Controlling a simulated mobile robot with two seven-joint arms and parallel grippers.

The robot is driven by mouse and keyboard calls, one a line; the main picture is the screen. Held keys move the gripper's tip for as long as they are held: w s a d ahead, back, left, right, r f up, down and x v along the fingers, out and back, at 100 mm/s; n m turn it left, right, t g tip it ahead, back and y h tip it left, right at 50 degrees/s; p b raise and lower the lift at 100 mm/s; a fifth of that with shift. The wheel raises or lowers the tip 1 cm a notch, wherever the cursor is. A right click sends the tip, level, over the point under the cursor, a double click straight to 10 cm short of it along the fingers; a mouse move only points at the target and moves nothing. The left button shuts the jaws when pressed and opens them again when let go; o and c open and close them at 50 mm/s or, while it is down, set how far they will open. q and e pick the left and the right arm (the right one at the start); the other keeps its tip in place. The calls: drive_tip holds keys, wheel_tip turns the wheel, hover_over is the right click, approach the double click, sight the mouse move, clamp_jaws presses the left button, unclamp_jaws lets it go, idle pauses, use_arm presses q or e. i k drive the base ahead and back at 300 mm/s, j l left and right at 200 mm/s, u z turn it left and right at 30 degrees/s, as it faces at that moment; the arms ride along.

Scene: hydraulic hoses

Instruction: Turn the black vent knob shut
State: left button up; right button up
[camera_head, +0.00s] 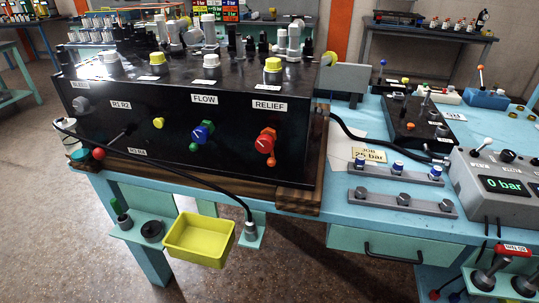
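A grey box (482,186) with a green "0 bar" display (506,185) stands on the blue bench at the right edge. A small round black knob (507,156) sits on its upper face, right of a white-tipped lever (485,143). The labels beside them are too small to read, so I cannot confirm that this is the vent knob, or whether it is open or shut. Another round black part (152,231) sits on a low side shelf at the left. Neither of my grippers is in view.
A large black block (225,128) has a blue FLOW knob (203,132) and a red RELIEF knob (266,141). A yellow tray (199,240) hangs in front. A black hose crosses the block's front. Fittings on rails (403,201) lie left of the grey box.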

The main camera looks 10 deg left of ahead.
sight(506, 156)
drive_tip(key=z, duration=1.3)
drive_tip(key=i+l+z, duration=0.2)
drive_tip(key=i, duration=0.25)
